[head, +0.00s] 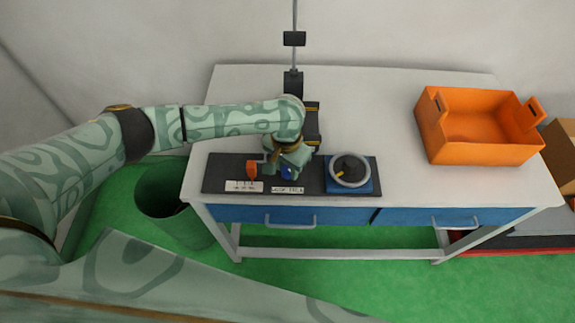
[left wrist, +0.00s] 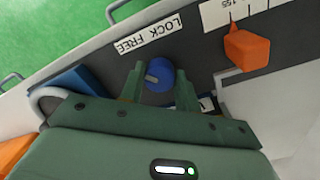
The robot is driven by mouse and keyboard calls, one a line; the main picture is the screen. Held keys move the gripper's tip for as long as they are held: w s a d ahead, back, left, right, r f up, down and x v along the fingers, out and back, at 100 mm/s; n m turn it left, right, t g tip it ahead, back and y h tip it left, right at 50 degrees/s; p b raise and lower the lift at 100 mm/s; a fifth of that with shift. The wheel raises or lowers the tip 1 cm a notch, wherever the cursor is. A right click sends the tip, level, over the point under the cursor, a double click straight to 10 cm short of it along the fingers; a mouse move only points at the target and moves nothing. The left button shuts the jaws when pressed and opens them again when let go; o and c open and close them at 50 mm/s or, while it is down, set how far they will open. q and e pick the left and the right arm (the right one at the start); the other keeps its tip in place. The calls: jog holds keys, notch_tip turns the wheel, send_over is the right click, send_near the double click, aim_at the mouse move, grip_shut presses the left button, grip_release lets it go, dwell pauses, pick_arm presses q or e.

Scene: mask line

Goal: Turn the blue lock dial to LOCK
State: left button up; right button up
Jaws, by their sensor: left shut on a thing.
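The blue lock dial (head: 287,173) sits on the dark panel (head: 222,172) at the front left of the table, mostly covered by my gripper in the head view. In the left wrist view the blue dial (left wrist: 159,77) is round, with a grey pointer mark toward its left side. My left gripper (head: 280,169) is over the dial, with its two fingers on either side of it, shut on it. The label strip in the left wrist view (left wrist: 150,33) reads LOCK and FREE. My right gripper is not in view.
An orange knob (head: 252,169) with a scale stands left of the dial. A blue block with a grey handwheel (head: 349,171) stands to its right. A dark post (head: 293,80) rises behind. An orange crate (head: 478,127) is at the table's right. The table middle is clear.

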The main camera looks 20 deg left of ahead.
pick_arm(q)
jog(key=shift+d+r+m+p, duration=0.15)
jog(key=shift+m+p, duration=0.7)
jog(key=shift+p, duration=1.3)
jog(key=shift+a+r+m+p, duration=0.15)
jog(key=shift+m+p, duration=0.7)
jog(key=shift+p, duration=1.3)
jog(key=shift+d+f+m, duration=0.1)
jog(key=shift+f+m, duration=0.1)
jog(key=shift+m, duration=0.7)
jog(key=m+p, duration=0.1)
jog(key=m, duration=0.4)
jog(key=shift+f, duration=0.1)
jog(key=m, duration=0.4)
jog(key=shift+m, duration=1.8)
jog(key=shift+y, duration=0.3)
jog(key=o, duration=1)
